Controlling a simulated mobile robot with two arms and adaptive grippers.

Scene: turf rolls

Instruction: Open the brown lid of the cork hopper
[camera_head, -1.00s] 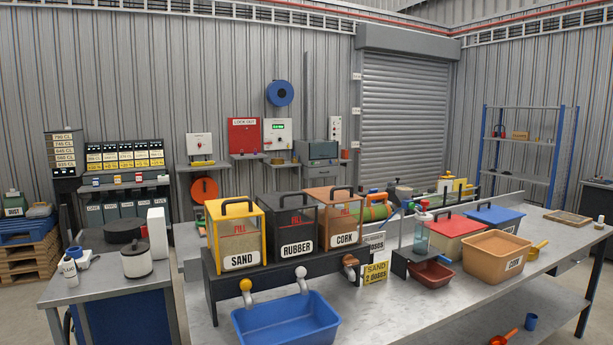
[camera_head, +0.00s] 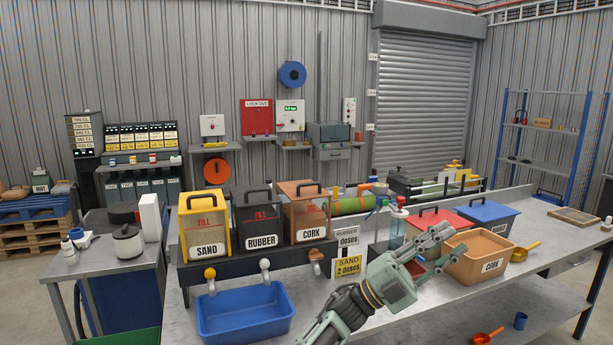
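The cork hopper (camera_head: 307,222) is the right-hand one of three on a dark stand; it has a clear front, a CORK label and a brown frame. My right gripper is out of view.
The sand hopper (camera_head: 205,226) and rubber hopper (camera_head: 258,220) stand left of the cork hopper. A blue tub (camera_head: 243,312) is in front. Dose signs (camera_head: 347,265) stand close right of the cork hopper. A brown cork bin (camera_head: 478,262) is just behind my gripper.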

